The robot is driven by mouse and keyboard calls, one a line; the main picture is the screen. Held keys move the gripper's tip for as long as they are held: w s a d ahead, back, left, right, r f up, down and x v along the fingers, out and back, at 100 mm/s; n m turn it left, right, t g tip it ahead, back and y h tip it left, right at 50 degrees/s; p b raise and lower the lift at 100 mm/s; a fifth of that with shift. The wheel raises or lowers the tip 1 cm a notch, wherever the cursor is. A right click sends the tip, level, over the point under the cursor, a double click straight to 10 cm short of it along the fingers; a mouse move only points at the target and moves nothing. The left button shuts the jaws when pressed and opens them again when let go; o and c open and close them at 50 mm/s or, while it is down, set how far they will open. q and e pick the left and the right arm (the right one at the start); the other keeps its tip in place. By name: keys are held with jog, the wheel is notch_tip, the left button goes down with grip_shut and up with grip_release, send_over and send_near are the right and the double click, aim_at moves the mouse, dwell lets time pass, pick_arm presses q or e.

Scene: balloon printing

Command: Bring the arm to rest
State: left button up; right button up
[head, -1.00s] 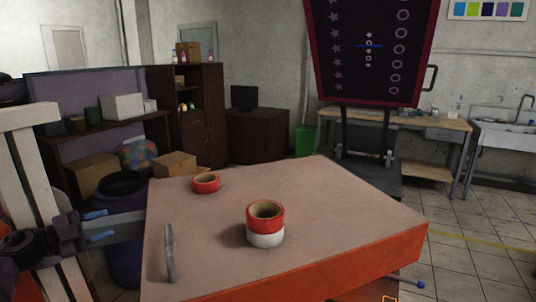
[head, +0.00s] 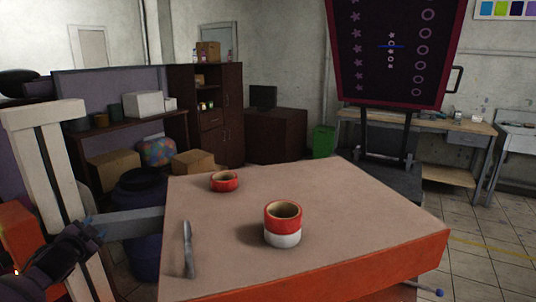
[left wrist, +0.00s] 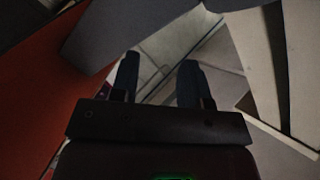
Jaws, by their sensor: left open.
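My left gripper (head: 92,230) is at the left of the head view, beside the left edge of the table and apart from it. In the left wrist view its two dark fingers (left wrist: 158,78) stand apart with nothing between them, and floor shows beyond. My right gripper is in neither view. The table (head: 330,190) has a tan top and an orange-red side. On it are a red tape roll (head: 224,182), a red roll (head: 283,220) on top of a white one, and a thin grey tool (head: 188,250) near the left edge.
A dark blue barrel (head: 145,250) stands between the table's left side and the shelves. Cardboard boxes (head: 193,162) are behind it. A dark board (head: 390,55) on a stand is behind the table. Much of the tabletop is clear.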

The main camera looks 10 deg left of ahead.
pick_arm(q)
jog(key=s+d+f+g+h, duration=0.1)
jog(key=s+d+f, duration=0.55)
jog(key=f, duration=0.45)
jog(key=s+d+f+n+g+h, duration=0.1)
jog(key=s+d+f+n, duration=0.1)
jog(key=s+d+f, duration=0.2)
jog(key=s+d+f+n+g, duration=0.1)
jog(key=s+d+f, duration=0.3)
jog(key=s+d, duration=0.7)
jog(key=s+d+f+n+g+h, duration=0.1)
jog(key=s+d+f, duration=0.3)
jog(key=s+d, duration=0.4)
jog(key=shift+s+f+n+h, duration=0.25)
jog(key=shift+s+n+h, duration=0.1)
jog(key=shift+n, duration=0.55)
jog(key=shift+d, duration=0.1)
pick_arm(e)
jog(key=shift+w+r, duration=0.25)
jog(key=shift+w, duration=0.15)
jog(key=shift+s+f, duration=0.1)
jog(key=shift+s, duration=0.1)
